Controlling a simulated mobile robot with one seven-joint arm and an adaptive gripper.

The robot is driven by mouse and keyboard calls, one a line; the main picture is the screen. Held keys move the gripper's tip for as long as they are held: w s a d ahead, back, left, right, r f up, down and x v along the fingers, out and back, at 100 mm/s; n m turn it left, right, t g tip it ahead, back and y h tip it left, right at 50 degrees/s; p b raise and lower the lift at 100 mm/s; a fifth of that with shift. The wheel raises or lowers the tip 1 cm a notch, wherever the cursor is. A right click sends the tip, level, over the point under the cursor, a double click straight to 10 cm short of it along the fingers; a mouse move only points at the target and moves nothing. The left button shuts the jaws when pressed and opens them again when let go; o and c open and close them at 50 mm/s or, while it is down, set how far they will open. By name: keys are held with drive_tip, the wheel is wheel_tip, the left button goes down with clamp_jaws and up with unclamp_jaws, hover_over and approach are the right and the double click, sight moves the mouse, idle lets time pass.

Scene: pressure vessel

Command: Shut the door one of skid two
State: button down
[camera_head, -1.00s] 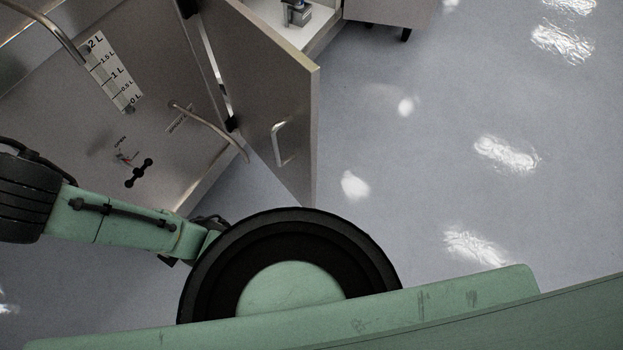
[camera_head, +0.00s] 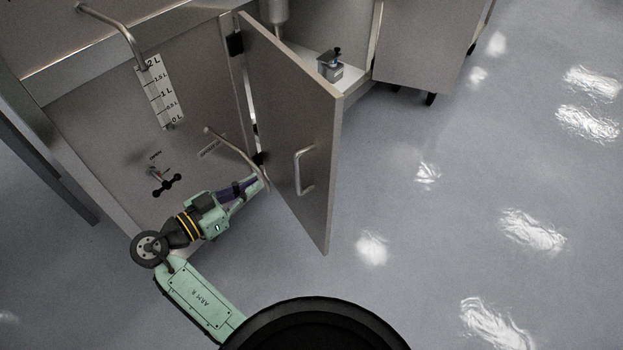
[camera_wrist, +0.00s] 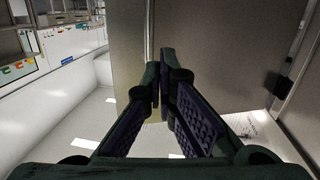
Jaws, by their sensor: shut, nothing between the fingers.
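The open door (camera_head: 288,130) of the steel cabinet stands out from its frame, hinged along its left edge. Its bar handle (camera_head: 303,172) shows near the lower right edge. My gripper (camera_head: 262,183) is just left of the door, near the lower hinge (camera_head: 259,158). I cannot tell whether it touches the door. In the wrist view my gripper (camera_wrist: 160,78) has its fingers together with nothing between them. A large grey panel (camera_wrist: 225,55), which looks like the door, fills the view beyond and right of the fingers. No number marks the door or skid.
A bent pipe (camera_head: 232,155) sticks out above my gripper. A volume scale (camera_head: 161,92) and a black knob (camera_head: 167,185) are on the panel to the left. A small device (camera_head: 330,66) sits inside the open bay. The floor (camera_head: 430,230) to the right is clear.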

drive_tip(key=s+d+f+m+g+h, duration=0.2)
drive_tip(key=s+d+m+h, duration=0.1)
drive_tip(key=s, duration=0.1)
drive_tip(key=p, duration=0.5)
approach(328, 174)
drive_tip(key=x, duration=0.6)
drive_tip(key=shift+w+d+r, duration=0.1)
drive_tip(key=shift+r, duration=0.05)
drive_tip(key=shift+w+d, duration=0.2)
drive_tip(key=shift+d, duration=0.1)
